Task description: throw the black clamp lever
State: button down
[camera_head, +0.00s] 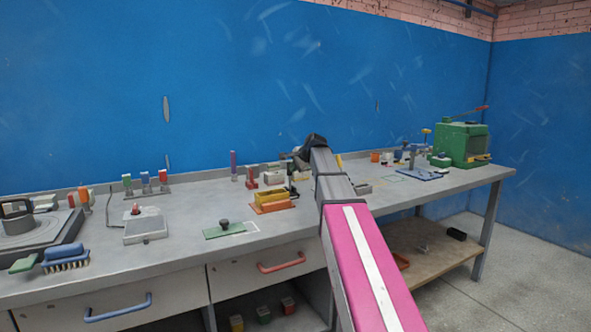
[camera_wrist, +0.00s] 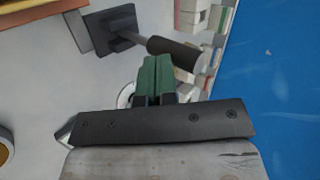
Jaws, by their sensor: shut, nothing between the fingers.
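The black clamp lever shows in the wrist view, with a dark square base (camera_wrist: 100,32), a grey rod and a thick black grip (camera_wrist: 173,51). My gripper (camera_wrist: 155,62) has its green fingertips shut together and empty. The tips are just below the grip in the picture and close to it; I cannot tell whether they touch. In the head view my arm reaches over the bench, and its dark wrist (camera_head: 313,142) hides the fingertips. A small dark upright part (camera_head: 292,187) beside the yellow-orange block may be the clamp; it is too small to be sure.
A yellow-orange block (camera_head: 271,200) and a green plate with a knob (camera_head: 224,229) stand on the grey bench (camera_head: 190,210). Small coloured items line the back, near the blue wall (camera_head: 220,80). A green machine (camera_head: 461,143) stands at the right end.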

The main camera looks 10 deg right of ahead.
jog(key=shift+w, duration=0.1)
jog(key=w+g, duration=0.1)
jog(key=w+a+g+h, duration=0.1)
jog(key=w+g, duration=0.2)
jog(key=shift+w+a+r+h, duration=0.2)
jog(key=shift+w+r+h, duration=0.1)
jog(key=shift+w, duration=0.05)
jog(key=shift+w+a+f, duration=0.2)
jog(key=shift+w+a, duration=0.05)
jog(key=shift+w, duration=0.25)
dwell(0.3)
send_near(290, 163)
jog(key=shift+w+d+r, duration=0.3)
jog(key=shift+w+d, duration=0.05)
jog(key=shift+w, duration=0.15)
jog(key=shift+w+d+r, duration=0.35)
jog(key=shift+w, duration=0.1)
